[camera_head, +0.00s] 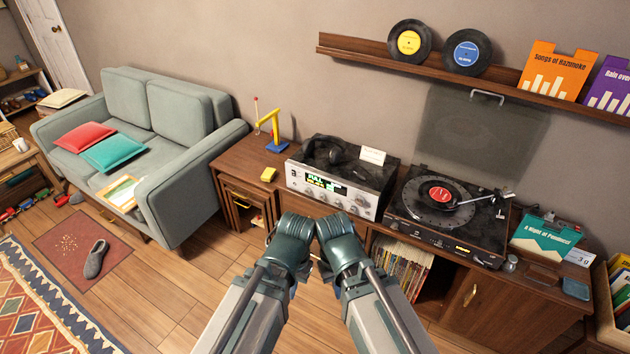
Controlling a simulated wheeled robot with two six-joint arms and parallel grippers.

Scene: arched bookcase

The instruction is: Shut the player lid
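The record player (450,215) stands on the wooden cabinet at right of centre, with a black red-labelled record (428,194) on its platter. The tone arm (475,200) reaches over the record from the right. Its smoky see-through lid (475,135) stands raised and open behind it, near the wall and below the shelf. A pale handle (487,97) sits at the lid's upper edge. My two arms come in from the bottom centre, in front of the cabinet and apart from the player. Only their teal joints and grey links show; neither gripper's fingers can be seen.
A silver receiver (335,187) with headphones and a card on top stands left of the player. A wall shelf (450,74) with records and sleeves juts out above the lid. A teal sleeve box (545,237) and small items stand right of the player.

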